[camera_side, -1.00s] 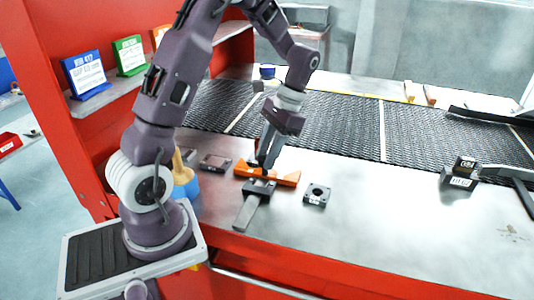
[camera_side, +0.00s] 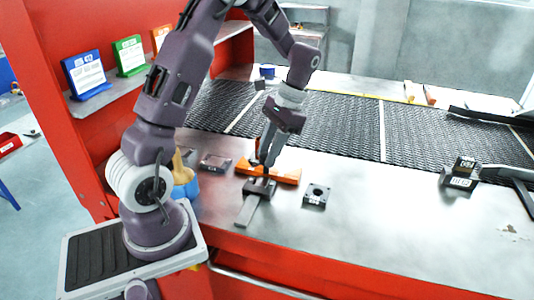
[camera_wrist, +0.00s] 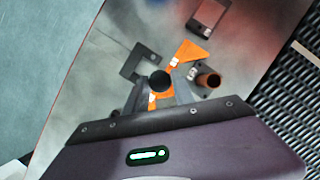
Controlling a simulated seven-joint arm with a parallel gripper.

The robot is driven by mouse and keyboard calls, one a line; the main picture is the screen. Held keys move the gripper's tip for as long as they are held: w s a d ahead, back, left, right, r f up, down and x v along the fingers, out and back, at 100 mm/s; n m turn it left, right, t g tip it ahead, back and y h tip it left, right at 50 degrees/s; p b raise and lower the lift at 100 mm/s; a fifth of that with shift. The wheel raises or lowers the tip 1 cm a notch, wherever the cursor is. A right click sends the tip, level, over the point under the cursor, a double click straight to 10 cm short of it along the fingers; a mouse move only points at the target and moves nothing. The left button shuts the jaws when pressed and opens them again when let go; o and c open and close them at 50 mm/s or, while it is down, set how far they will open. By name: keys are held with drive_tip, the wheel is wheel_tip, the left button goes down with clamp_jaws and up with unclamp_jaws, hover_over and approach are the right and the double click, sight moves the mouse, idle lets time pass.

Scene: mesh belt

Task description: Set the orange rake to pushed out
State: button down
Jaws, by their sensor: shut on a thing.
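The orange rake (camera_side: 287,177) is a low orange bar on the metal table, between the mesh belt and the table's front edge. A dark bracket and a grey flat bar (camera_side: 249,209) lie in front of it, toward the front edge. My gripper (camera_side: 264,173) points down at the middle of the rake and is shut on its dark knob. In the wrist view the round black knob (camera_wrist: 160,81) sits between my fingertips, with orange parts of the rake (camera_wrist: 192,53) showing beyond and below. My fingers hide the rake's middle.
A dark block with a round hole (camera_side: 316,195) stands close to the right of the rake. A dark flat plate (camera_side: 215,163) lies to its left. The mesh belt (camera_side: 340,125) runs behind. Small dark blocks (camera_side: 461,174) stand far right; the table between is clear.

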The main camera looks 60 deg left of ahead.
drive_tip(key=w+a, duration=1.1)
drive_tip(key=shift+w+a, duration=0.35)
drive_tip(key=shift+a, duration=0.05)
drive_tip(key=shift+w+a, duration=0.65)
drive_tip(key=c, duration=1.3)
unclamp_jaws()
drive_tip(key=shift+w, duration=0.1)
drive_tip(key=shift+o, duration=1.1)
drive_tip(key=shift+d, duration=0.1)
